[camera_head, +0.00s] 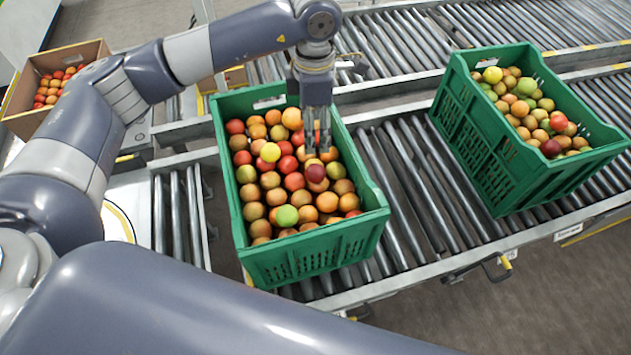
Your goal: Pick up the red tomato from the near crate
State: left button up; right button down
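The near crate (318,252) is green and stands on the roller conveyor, filled with red, orange, yellow and green tomatoes. A dark red tomato (315,173) lies on top of the pile, just below my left gripper's fingertips in the picture. Other red tomatoes (294,181) lie around it. My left gripper (317,146) points down over the crate's right half. Its two fingers stand apart, with no tomato visibly held between them. I cannot tell whether the fingertips touch the tomatoes. My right gripper is not in view.
A second green crate (487,160) of mixed tomatoes stands to the right on the rollers (415,190). A cardboard box (22,115) of tomatoes is at the upper left. Bare rollers lie between the green crates. Another conveyor runs behind.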

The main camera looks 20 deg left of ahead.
pick_arm(q)
jog(key=b, duration=0.3)
send_over(316, 168)
notch_tip(316, 168, down, 4)
jog(key=shift+s+f, duration=0.25)
jog(key=shift+f, duration=0.35)
notch_tip(316, 168, down, 5)
jog(key=shift+a+f, duration=0.1)
jog(key=shift+w+f+p, duration=0.15)
jog(key=shift+f+p, duration=0.3)
jog(key=shift+f, duration=0.85)
jog(key=shift+w+f+p, duration=0.1)
jog(key=shift+f+p, duration=0.3)
jog(key=shift+f, duration=0.9)
jog(key=c, duration=0.9)
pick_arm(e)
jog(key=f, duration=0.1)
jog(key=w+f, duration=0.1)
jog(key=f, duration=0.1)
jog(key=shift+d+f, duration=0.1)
